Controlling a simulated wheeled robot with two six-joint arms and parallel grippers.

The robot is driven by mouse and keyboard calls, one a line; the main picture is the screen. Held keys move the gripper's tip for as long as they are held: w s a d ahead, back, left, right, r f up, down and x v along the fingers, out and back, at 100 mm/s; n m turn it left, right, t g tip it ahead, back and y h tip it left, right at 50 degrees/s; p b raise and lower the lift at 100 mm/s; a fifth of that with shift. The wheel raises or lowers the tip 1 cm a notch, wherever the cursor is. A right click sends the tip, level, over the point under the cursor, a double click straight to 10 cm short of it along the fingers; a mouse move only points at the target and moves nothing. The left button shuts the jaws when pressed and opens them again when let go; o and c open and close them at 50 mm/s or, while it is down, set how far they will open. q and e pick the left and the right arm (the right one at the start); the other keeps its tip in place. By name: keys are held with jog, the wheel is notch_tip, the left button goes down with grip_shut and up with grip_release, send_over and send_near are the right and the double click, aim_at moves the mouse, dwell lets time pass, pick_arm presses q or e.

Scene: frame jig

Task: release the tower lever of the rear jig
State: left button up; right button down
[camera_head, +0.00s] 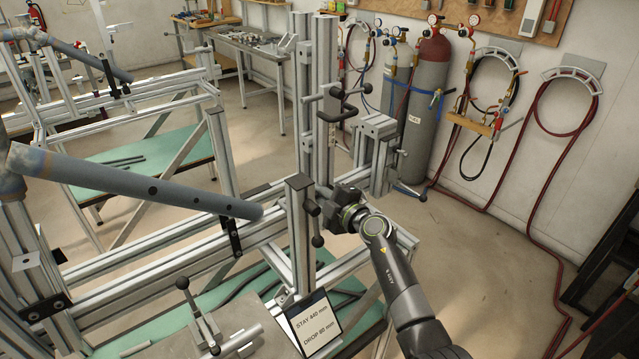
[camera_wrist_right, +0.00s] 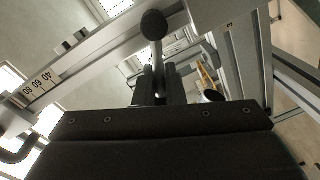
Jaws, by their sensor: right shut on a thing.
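The rear jig has an upright aluminium tower (camera_head: 322,110) in the head view. My right gripper (camera_head: 328,200) is low against the tower, behind a short post. In the right wrist view its two dark fingers (camera_wrist_right: 159,82) are shut on a lever (camera_wrist_right: 157,55), with the lever's black ball knob (camera_wrist_right: 154,24) beyond the fingertips. The grip and this lever's lower end are mostly hidden in the head view. My left gripper is not in view.
A black handle (camera_head: 345,113) sticks out higher on the tower. A grey-blue tube (camera_head: 130,180) crosses the left. A label card (camera_head: 313,323) stands in front. Open floor (camera_head: 480,265) lies right.

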jog(key=shift+w+d+r+m+p, duration=0.2)
jog(key=shift+r+m+p, duration=0.25)
jog(key=shift+m+p, duration=0.9)
jog(key=shift+n, duration=0.25)
jog(key=c, duration=1.6)
grip_release()
jog(key=p+v, duration=0.2)
jog(key=v, duration=1.5)
jog(key=shift+s+d, duration=0.15)
jog(key=shift+d, duration=0.1)
